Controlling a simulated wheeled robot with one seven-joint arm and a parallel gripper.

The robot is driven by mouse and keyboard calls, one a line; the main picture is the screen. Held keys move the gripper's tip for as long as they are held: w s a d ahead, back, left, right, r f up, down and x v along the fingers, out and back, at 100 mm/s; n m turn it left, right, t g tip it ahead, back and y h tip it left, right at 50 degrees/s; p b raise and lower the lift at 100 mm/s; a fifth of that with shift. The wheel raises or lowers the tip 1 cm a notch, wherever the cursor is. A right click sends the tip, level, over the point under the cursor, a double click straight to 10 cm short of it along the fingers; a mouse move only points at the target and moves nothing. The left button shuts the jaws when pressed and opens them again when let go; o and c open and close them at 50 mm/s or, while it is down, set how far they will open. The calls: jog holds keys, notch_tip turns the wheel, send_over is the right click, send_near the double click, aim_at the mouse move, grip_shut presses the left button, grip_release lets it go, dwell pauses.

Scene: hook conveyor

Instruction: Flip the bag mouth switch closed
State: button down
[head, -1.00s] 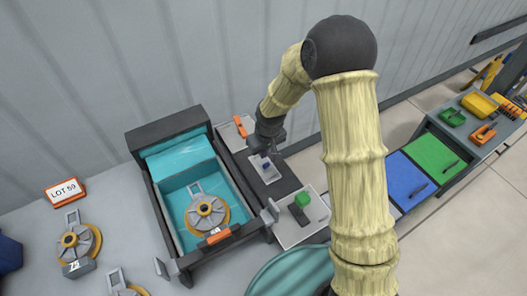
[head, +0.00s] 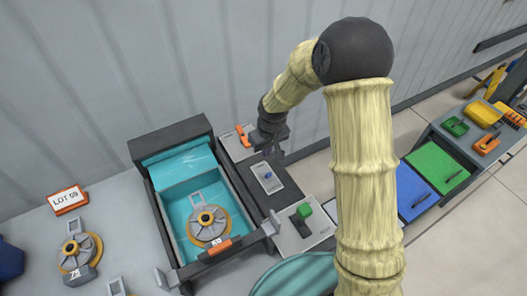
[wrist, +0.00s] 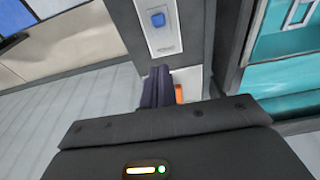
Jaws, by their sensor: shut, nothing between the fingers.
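A light switch plate with a small blue switch (head: 268,175) is set on the dark panel right of the teal bag bay. The switch also shows in the wrist view (wrist: 158,19), with a label too small to read below it. I cannot tell which way it is set. My gripper (head: 272,152) is just behind the plate in the head view, apart from the switch. In the wrist view its dark fingers (wrist: 157,86) are together and empty, with the blue switch beyond their tips.
An orange handle (head: 242,137) on a pale plate is close to my gripper. A green-knobbed lever (head: 304,209) stands on another plate in front. The teal bay (head: 180,205) holds a ring-shaped part (head: 207,223). Blue (head: 410,190) and green (head: 437,165) panels lie to the right.

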jog(key=s+d+r+b, duration=0.1)
jog(key=s+r, duration=0.3)
jog(key=r, duration=0.1)
jog(key=shift+d, duration=0.4)
jog(key=shift+s, duration=0.1)
jog(key=s+d+r+m, duration=0.2)
jog(key=s+d+m, duration=0.1)
jog(key=s+d, duration=0.3)
jog(key=s+d+r+m+t+h, duration=0.1)
jog(key=s+d+r+m, duration=0.1)
jog(key=s+d, duration=0.4)
jog(key=d+m, duration=0.1)
jog(key=d, duration=0.3)
jog(key=shift+s, duration=0.3)
